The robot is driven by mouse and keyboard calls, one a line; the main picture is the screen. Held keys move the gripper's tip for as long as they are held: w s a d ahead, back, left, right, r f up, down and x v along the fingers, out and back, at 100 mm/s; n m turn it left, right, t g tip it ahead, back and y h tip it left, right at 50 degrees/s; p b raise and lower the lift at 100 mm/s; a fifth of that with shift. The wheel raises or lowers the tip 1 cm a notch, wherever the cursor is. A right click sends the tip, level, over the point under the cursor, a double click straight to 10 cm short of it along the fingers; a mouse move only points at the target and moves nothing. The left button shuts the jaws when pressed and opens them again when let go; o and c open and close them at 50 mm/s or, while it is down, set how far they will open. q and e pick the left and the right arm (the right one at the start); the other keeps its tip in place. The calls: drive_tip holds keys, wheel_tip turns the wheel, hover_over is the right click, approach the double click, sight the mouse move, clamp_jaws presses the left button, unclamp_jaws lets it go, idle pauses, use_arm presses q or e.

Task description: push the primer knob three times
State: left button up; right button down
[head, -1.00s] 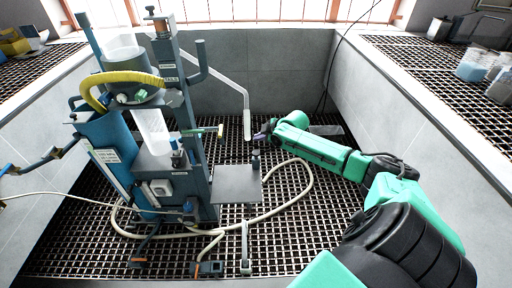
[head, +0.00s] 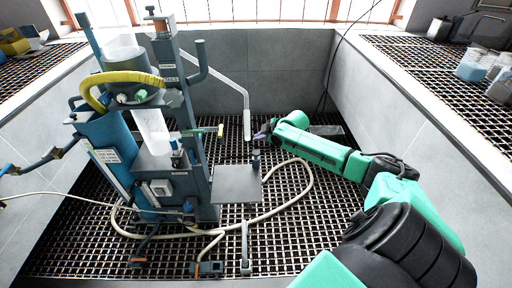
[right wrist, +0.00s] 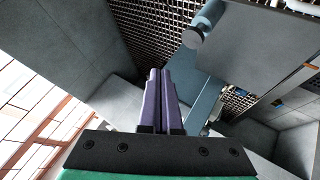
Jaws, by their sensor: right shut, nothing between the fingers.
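The blue-grey flotation machine (head: 165,130) stands on the grating at the left of the head view. A small dark upright knob (head: 256,159), seemingly the primer knob, is at the back right corner of its flat grey plate (head: 236,184). My right gripper (head: 262,134) is above and slightly right of this knob; a gap appears between them. In the right wrist view, the purple fingers (right wrist: 160,98) are shut together and empty. A grey round-ended cylinder (right wrist: 192,38), likely the same knob, shows beyond the fingertips. My left gripper is out of view.
A cream hose (head: 306,180) loops over the floor grating (head: 300,240). Grey walls (head: 290,75) close the bay. Raised grating benches run along both sides; beakers (head: 474,66) stand on the right one.

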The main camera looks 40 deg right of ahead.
drive_tip(key=shift+r+m+p, duration=0.35)
drive_tip(key=shift+m+p, duration=0.2)
drive_tip(key=shift+m, duration=0.25)
drive_tip(key=r+m+p, duration=0.1)
drive_tip(key=m+p, duration=0.1)
drive_tip(key=m, duration=0.4)
drive_tip(key=r+m+p, duration=0.1)
drive_tip(key=m+p, duration=0.1)
drive_tip(key=m, duration=0.3)
drive_tip(key=r+m+h+p, duration=0.1)
drive_tip(key=m+p, duration=0.1)
drive_tip(key=m, duration=0.4)
drive_tip(key=shift+a+r+m, duration=0.1)
drive_tip(key=shift+a+m, duration=0.2)
drive_tip(key=shift+a, duration=0.1)
